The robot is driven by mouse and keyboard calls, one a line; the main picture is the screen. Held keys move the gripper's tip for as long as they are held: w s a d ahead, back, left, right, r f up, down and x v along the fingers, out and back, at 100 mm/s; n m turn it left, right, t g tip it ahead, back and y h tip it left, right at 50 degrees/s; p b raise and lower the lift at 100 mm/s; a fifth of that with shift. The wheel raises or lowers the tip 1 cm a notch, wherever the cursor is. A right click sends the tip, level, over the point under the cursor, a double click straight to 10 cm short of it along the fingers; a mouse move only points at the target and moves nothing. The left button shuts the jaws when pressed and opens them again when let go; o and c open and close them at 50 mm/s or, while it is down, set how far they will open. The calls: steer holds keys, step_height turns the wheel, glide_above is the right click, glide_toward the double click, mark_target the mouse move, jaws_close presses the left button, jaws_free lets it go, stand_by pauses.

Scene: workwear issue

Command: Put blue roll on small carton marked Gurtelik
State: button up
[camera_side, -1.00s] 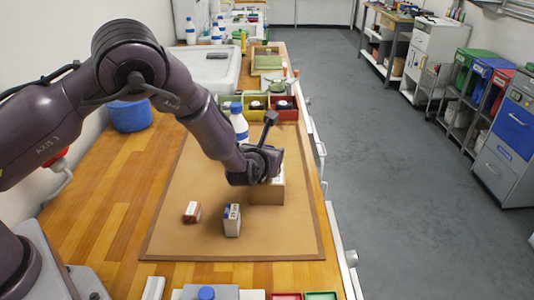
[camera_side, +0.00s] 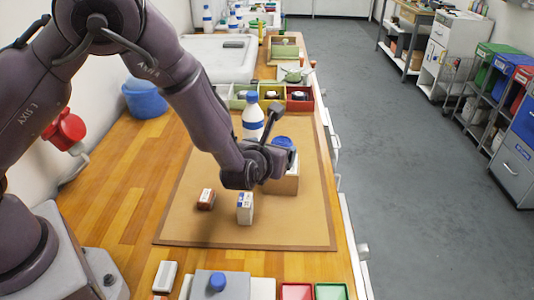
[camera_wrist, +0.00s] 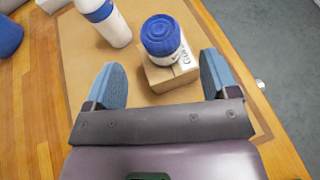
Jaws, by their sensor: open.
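The blue roll (camera_wrist: 161,36) stands upright on top of a small brown carton (camera_wrist: 166,81) in the wrist view. Part of a white label starting with "GU" shows beside the roll; the rest is hidden. In the side view the roll's blue top (camera_side: 283,142) shows above the carton (camera_side: 287,185), partly behind my gripper (camera_side: 268,162). My gripper is open and empty in the wrist view (camera_wrist: 162,75). Its two blue-grey fingers are spread wide on the near side of the carton, with the roll beyond the fingertips.
A white bottle with a blue band (camera_side: 253,117) stands close behind the carton. A small red-and-white box (camera_side: 206,199) and a white box (camera_side: 245,208) stand on the brown mat (camera_side: 290,232) in front. Coloured bins (camera_side: 299,98) line the back. The mat's front is clear.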

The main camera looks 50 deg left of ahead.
steer(key=s+a+r+n+g+y, duration=0.1)
steer(key=s+a+r+n+g, duration=0.2)
steer(key=s+a+r+n, duration=0.35)
steer(key=s+a+r+n+g+y, duration=0.25)
steer(key=s+r+n, duration=0.4)
steer(key=n, duration=0.35)
steer(key=s+d+r+n+h, duration=0.1)
steer(key=s+r+n+h, duration=0.3)
steer(key=s+n, duration=0.3)
steer(key=s+d+r+n+h, duration=0.2)
steer(key=s+r+n+h, duration=0.2)
steer(key=s+n, duration=0.3)
steer(key=shift+s+d+g+h, duration=0.2)
steer(key=shift+s+g+h, duration=0.3)
steer(key=shift+h, duration=0.25)
